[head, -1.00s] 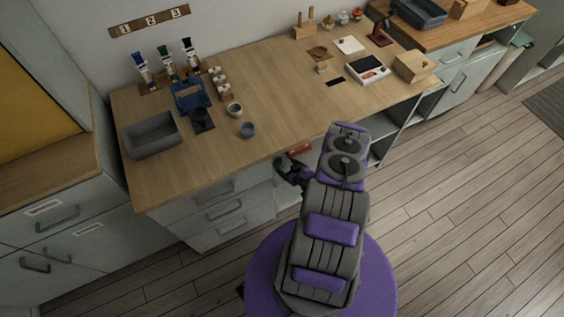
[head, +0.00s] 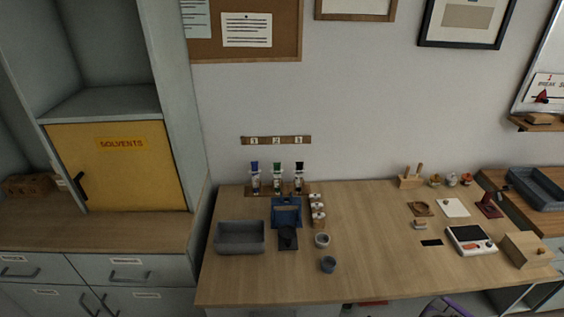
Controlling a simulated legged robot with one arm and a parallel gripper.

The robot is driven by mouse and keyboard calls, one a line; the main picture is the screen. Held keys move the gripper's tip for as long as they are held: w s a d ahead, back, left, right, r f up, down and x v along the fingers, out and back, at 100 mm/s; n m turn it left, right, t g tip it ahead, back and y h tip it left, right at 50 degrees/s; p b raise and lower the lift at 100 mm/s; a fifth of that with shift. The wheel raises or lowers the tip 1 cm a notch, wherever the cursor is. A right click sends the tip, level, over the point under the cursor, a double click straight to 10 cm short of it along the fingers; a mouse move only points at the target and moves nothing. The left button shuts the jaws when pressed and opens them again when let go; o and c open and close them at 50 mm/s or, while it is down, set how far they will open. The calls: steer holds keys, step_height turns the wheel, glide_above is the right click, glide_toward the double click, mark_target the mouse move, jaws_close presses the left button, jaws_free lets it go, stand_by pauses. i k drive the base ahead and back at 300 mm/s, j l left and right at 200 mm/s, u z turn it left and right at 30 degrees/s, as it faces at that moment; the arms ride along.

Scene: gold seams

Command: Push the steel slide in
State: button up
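I cannot make out the steel slide for certain at this size. Three upright dispensers with a blue (head: 255,177), a green (head: 277,177) and a black (head: 299,178) top stand at the back of the wooden workbench (head: 370,270), below a strip numbered 1, 2, 3 (head: 276,140). A blue stand (head: 286,212) is in front of them, with a dark cup (head: 288,237) at its front. My gripper is not in view; only a purple piece of my own body shows at the bottom right edge.
A grey bin (head: 240,237) stands at the bench's left. Small cups (head: 328,264) and stacked jars (head: 318,213) are right of the stand. A white scale (head: 470,240) and wooden box (head: 526,250) are at the right. The bench's middle is clear. A yellow solvents cabinet (head: 118,165) is left.

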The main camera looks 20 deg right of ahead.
mark_target(287, 235)
steer(key=k+j, duration=0.1)
steer(key=k, duration=0.9)
